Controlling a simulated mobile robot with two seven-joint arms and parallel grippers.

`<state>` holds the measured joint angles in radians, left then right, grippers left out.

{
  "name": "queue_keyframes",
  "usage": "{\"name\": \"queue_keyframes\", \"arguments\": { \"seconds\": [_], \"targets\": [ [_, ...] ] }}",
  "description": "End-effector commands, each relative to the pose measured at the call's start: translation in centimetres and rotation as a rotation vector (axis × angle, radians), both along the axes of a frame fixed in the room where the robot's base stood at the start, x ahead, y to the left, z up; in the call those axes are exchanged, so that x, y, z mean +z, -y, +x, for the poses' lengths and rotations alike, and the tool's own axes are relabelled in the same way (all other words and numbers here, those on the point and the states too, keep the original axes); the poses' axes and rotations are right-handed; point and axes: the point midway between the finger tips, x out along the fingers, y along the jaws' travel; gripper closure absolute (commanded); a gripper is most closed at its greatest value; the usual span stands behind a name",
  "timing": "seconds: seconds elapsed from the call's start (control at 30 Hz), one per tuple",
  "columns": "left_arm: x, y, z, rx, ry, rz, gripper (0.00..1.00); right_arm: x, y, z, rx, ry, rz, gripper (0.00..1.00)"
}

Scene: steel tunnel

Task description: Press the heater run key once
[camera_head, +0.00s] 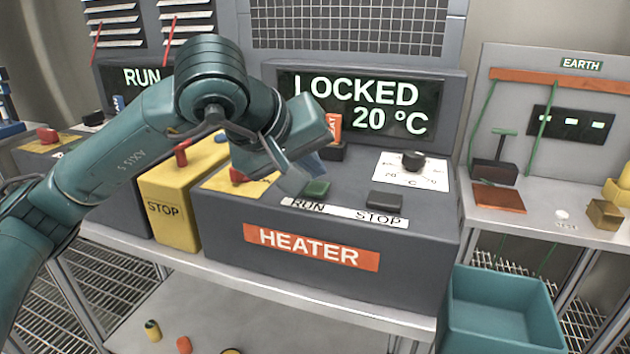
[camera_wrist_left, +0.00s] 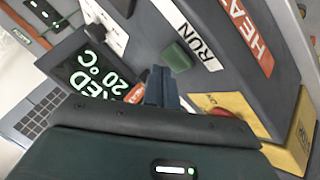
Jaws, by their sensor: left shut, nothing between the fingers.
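The grey heater console (camera_head: 330,278) bears an orange HEATER label. Its green run key (camera_head: 316,188) sits above the word RUN, left of the dark stop key (camera_head: 384,200). The run key also shows in the left wrist view (camera_wrist_left: 177,56). My left gripper (camera_head: 298,182) is shut and empty, beside the run key on its left. The screen (camera_head: 360,105) reads LOCKED, 20 °C. My right gripper is not in view.
An orange-tagged block (camera_head: 333,138) stands behind the keys, and a dial (camera_head: 412,162) is at the right. A red knob (camera_head: 238,175) on a yellow plate and a yellow STOP box (camera_head: 168,205) are at the left. A teal bin (camera_head: 500,310) stands at front right.

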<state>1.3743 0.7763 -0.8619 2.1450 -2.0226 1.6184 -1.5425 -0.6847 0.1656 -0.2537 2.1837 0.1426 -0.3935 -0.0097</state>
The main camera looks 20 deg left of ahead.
Motion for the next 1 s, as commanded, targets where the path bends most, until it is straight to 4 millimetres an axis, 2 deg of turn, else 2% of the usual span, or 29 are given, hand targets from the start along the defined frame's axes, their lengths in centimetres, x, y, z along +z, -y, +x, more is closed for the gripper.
{"name": "queue_keyframes", "arguments": {
  "seconds": [0.43,0.9,1.0],
  "targets": [
    [0.7,0.0,0.0,0.0,0.003,-0.001,1.0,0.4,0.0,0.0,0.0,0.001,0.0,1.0],
    [5.1,0.0,0.0,0.0,0.003,-0.001,1.0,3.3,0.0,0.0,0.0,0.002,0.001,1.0],
    [5.4,0.0,0.0,0.001,0.002,0.0,1.0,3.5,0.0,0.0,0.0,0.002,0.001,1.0]
  ]
}}
